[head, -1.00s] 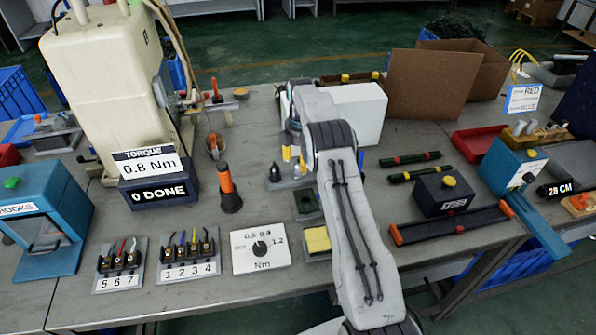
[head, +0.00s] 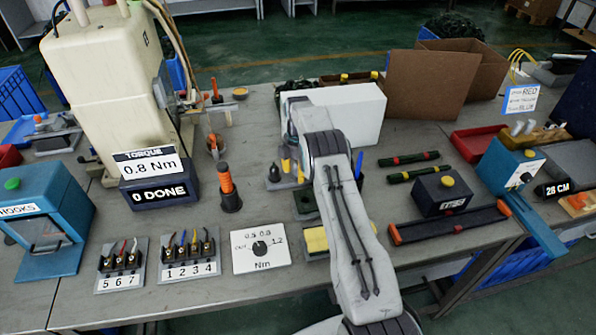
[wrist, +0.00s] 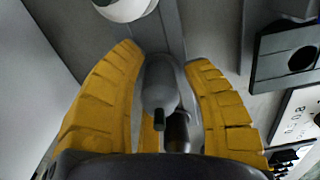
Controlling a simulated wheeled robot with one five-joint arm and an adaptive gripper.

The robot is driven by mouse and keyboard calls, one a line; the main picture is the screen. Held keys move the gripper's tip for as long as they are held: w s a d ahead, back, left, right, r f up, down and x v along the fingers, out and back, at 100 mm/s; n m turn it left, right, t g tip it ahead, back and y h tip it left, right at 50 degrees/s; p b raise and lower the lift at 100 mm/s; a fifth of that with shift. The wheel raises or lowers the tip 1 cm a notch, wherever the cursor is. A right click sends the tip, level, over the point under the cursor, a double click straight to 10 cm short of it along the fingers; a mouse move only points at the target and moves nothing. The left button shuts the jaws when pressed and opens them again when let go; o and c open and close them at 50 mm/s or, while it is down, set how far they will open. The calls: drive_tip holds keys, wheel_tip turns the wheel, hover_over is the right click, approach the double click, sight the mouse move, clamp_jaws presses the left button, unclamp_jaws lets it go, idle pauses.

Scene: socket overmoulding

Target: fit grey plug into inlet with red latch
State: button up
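A grey plug-like piece with a black tip (wrist: 160,92) lies between the two yellow fingers of my gripper (wrist: 166,58) in the wrist view. Narrow gaps show between it and the fingers, so the gripper looks open around it. In the head view my arm hides most of my gripper; a yellow part (head: 285,165) shows left of the arm. I cannot make out an inlet with a red latch.
A dark block with a round hole (wrist: 300,58) is right of my gripper in the wrist view. A white box (head: 362,108) stands behind the arm. A torque dial card (head: 261,262) and an orange-black tool (head: 229,190) are at the left.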

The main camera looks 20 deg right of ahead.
clamp_jaws()
idle(0.4)
